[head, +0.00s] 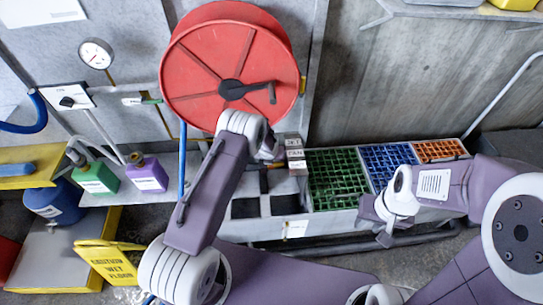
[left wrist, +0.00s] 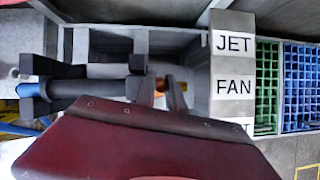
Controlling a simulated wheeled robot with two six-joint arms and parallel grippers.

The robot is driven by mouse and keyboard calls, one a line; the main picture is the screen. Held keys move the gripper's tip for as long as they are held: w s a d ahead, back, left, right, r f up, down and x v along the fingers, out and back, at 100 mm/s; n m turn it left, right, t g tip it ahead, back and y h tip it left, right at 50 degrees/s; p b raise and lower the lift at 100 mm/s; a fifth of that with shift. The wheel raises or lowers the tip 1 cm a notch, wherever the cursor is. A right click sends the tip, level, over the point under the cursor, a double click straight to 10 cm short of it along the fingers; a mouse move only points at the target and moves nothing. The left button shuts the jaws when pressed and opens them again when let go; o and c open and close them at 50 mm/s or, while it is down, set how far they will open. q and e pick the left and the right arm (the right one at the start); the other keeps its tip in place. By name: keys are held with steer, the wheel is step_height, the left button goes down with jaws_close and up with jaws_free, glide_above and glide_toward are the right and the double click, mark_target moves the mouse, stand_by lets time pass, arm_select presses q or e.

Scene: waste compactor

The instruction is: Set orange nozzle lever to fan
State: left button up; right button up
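In the left wrist view the label block (left wrist: 232,70) reads JET at the top and FAN below; a third label is mostly hidden by my gripper body. Left of it, a small orange piece, seemingly the nozzle lever (left wrist: 160,84), shows between the fingers of my left gripper (left wrist: 161,92). The fingers stand apart around it; contact is unclear. A dark nozzle with a blue end (left wrist: 62,89) lies further left. In the head view the label block (head: 295,155) is beside my left wrist, which hides the lever. My right gripper (head: 378,224) is open and empty before the crates.
Green (head: 340,180), blue (head: 386,162) and orange (head: 438,150) grid crates sit right of the labels. A red hose reel (head: 222,65) hangs on the wall behind my left arm. Bottles and a yellow wet-floor sign (head: 112,264) are at left.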

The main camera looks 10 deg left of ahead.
arm_select(q)
steer(key=o, duration=0.3)
steer(key=shift+a, duration=0.15)
steer(key=shift+o, duration=0.2)
steer(key=shift+s+r+b, duration=0.1)
steer(key=shift+r+b, duration=0.2)
steer(key=shift+r, duration=0.05)
steer(key=v, duration=0.8)
steer(key=shift+b, duration=0.35)
steer(key=shift+s, duration=0.1)
